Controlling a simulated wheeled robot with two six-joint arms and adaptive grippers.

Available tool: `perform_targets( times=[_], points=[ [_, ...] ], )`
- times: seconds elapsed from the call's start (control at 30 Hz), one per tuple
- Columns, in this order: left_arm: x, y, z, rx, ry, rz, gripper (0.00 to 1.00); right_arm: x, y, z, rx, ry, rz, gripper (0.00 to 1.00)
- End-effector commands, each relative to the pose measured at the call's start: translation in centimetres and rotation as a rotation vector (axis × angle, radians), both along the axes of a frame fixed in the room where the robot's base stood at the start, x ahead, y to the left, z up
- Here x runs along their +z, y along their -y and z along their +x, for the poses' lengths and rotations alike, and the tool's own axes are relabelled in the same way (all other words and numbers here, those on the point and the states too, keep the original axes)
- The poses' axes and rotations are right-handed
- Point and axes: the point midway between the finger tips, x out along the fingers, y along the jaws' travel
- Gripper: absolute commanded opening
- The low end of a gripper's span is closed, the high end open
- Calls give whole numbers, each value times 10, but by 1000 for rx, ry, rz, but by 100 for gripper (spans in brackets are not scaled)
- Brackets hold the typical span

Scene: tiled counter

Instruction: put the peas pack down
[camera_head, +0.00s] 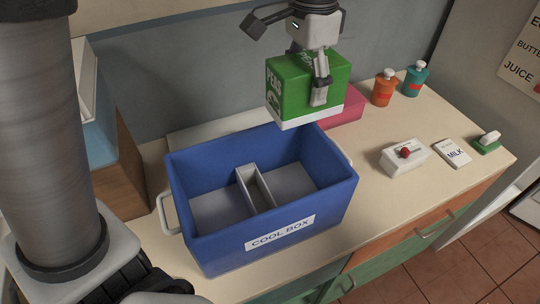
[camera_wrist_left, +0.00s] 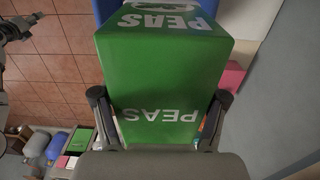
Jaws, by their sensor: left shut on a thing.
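The peas pack (camera_head: 298,92) is a green box with white lettering and a white bottom. My left gripper (camera_head: 320,92) is shut on it, with a finger on either side, and holds it in the air. In the head view the pack appears over the back right rim of the blue cool box (camera_head: 268,239). The pack also fills the middle of the left wrist view (camera_wrist_left: 165,75), between the two fingers. The cool box is open, with a grey divider (camera_head: 255,188) between two bare floor areas. My right gripper is not clearly seen.
A pink box (camera_head: 346,106) stands behind the cool box. A wooden box (camera_head: 122,180) stands left.

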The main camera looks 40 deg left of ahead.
Motion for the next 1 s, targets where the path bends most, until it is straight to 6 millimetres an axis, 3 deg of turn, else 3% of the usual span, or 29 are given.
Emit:
perform_targets(
  times=[0.13, 0.5, 1.0],
  points=[
    [-17, 0, -1, 0, -3, 1, 7, -1, 0, -1, -1, -2, 0, 46],
    [-106, 1, -3, 0, -4, 0, 7, -3, 0, -1, -1, -2, 0, 46],
    [-201, 2, -4, 1, -4, 0, 7, -4, 0, -1, -1, -2, 0, 46]
  ],
)
